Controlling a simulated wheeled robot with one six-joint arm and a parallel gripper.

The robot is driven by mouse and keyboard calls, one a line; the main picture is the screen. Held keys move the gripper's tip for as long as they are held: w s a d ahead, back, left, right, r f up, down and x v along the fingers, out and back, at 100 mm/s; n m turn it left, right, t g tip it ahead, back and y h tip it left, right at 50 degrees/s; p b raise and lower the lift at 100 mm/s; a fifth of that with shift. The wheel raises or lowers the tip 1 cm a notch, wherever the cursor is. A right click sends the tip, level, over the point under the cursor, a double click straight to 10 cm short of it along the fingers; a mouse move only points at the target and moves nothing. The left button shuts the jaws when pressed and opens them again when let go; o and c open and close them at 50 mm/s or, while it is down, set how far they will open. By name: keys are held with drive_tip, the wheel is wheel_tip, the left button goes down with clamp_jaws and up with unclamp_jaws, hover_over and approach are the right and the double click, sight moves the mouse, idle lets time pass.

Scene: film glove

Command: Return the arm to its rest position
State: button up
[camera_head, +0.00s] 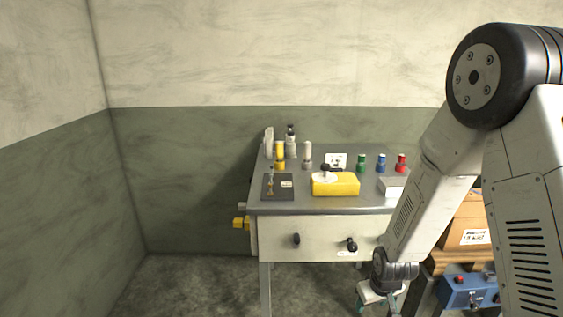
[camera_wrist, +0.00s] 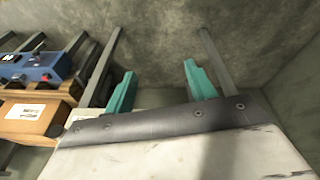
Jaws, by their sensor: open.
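My arm comes in from the right of the head view and bends down in front of the workbench. My gripper (camera_head: 381,302) hangs low at the bottom edge of the head view, in front of the bench's right side. In the wrist view its two teal fingers stand wide apart with nothing between them (camera_wrist: 160,72). The gripper points toward the grey floor (camera_wrist: 165,25). Its lowest part is cut off or hard to see in the head view.
The grey-topped workbench (camera_head: 317,204) holds a yellow block (camera_head: 343,186), a dark plate (camera_head: 270,193) and several bottles. My arm hides its right part. Cardboard boxes (camera_wrist: 32,118) and a blue box (camera_wrist: 38,66) stand beside the gripper. Floor at left is clear.

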drive_tip(key=s+d+r+m, duration=0.1)
drive_tip(key=s+r, duration=1.2)
drive_tip(key=r, duration=0.4)
drive_tip(key=s+r+m+g, duration=0.1)
drive_tip(key=s+r, duration=1.3)
drive_tip(key=r, duration=0.2)
drive_tip(key=shift+d+r+m+g, duration=0.3)
drive_tip(key=shift+d+r+m, duration=0.05)
drive_tip(key=shift+d+m, duration=0.05)
